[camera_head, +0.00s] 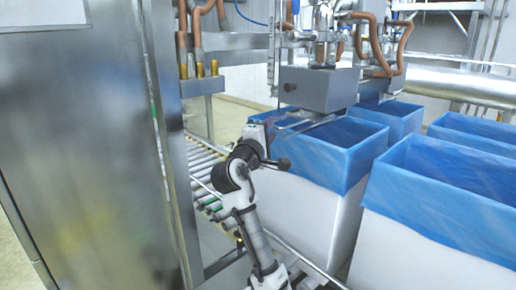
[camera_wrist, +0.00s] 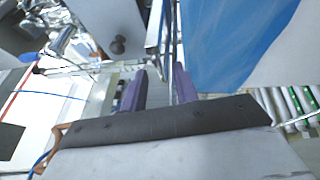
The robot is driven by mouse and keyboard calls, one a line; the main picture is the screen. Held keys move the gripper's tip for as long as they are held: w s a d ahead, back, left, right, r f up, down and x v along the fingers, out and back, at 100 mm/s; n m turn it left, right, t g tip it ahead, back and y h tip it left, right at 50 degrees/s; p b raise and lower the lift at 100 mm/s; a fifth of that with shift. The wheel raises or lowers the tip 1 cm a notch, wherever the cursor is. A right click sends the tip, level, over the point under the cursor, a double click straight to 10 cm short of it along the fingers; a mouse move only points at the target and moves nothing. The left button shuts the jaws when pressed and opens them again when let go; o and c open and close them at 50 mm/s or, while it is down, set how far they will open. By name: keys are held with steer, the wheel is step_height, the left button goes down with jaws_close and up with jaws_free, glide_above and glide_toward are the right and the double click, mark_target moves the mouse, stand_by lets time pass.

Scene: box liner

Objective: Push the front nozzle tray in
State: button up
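A grey metal box (camera_head: 318,88) with a dark round knob hangs below the nozzle pipework, above the blue-lined boxes. A thin metal tray-like frame (camera_head: 308,124) shows under it, over the near box; I take this for the front nozzle tray, but its outline is partly unclear. My gripper (camera_wrist: 158,82) has two purple fingers spread apart with nothing seen between them. In the head view it is at the left end of the frame, below the grey box. The knob (camera_wrist: 117,45) is beyond the fingers in the wrist view. I cannot tell whether the gripper touches the frame.
A white box with a blue liner (camera_head: 330,150) stands just right of my arm, and another lined box (camera_head: 440,190) is farther right. A roller conveyor (camera_head: 205,165) runs on the left, beside a large steel panel (camera_head: 85,150). Copper-coloured pipes (camera_head: 385,45) are overhead.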

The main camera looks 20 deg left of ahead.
steer(key=s+f+b, duration=0.1)
steer(key=s+b, duration=0.1)
steer(key=s, duration=0.7)
steer(key=shift+a+f, duration=0.15)
steer(key=shift+a, duration=0.05)
steer(key=shift+s, duration=0.1)
